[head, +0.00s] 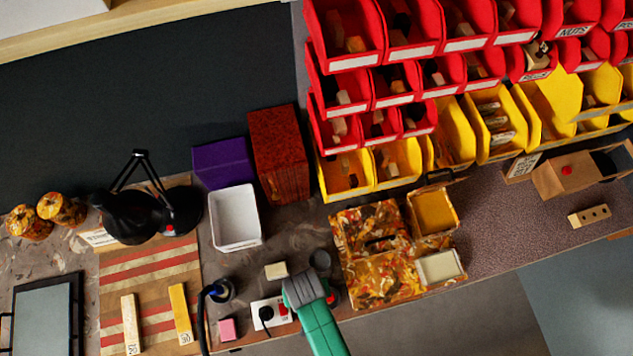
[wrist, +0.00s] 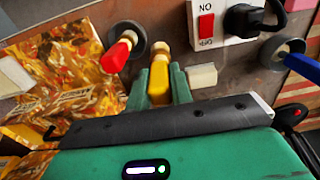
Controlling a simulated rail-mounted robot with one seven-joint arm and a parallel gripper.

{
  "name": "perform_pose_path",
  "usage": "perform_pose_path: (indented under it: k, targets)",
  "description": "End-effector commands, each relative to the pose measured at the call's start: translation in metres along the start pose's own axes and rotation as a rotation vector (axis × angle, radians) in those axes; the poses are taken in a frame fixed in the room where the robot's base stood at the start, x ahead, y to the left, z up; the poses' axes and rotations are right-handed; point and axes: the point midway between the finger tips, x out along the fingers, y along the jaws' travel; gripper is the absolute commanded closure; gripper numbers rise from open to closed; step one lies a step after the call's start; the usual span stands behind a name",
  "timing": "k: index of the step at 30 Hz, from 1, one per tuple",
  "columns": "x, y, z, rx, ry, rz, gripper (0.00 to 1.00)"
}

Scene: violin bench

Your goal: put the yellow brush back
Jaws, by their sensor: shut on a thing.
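My gripper (wrist: 159,85) is shut on the yellow brush (wrist: 158,78), its green fingers on either side of the yellow handle. The brush's pale wooden end sticks out beyond the fingers. In the head view my gripper (head: 303,288) is over the bench near the front edge, and the brush is hidden there. A red brush (wrist: 118,54) stands at a grey round holder (wrist: 137,37) just left of it in the wrist view. A blue brush (wrist: 304,68) is at another grey holder (wrist: 277,50).
A white socket box (head: 265,312) with a black plug and a cream block (head: 276,270) are close to my gripper. A marbled brown board (head: 365,245) is to the right, a white bin (head: 235,218) behind left. Red and yellow bins (head: 455,125) fill the back.

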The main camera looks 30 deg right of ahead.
Motion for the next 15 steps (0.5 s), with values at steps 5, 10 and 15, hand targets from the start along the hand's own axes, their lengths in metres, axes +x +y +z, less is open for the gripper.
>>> perform_pose_path:
  k: [5,10,15]
  targets:
    - [0.004,0.029,-0.048,0.004,0.002,-0.001,1.00]
    - [0.009,0.048,-0.077,0.002,0.000,-0.001,1.00]
    - [0.010,0.054,-0.085,-0.002,-0.001,0.000,1.00]
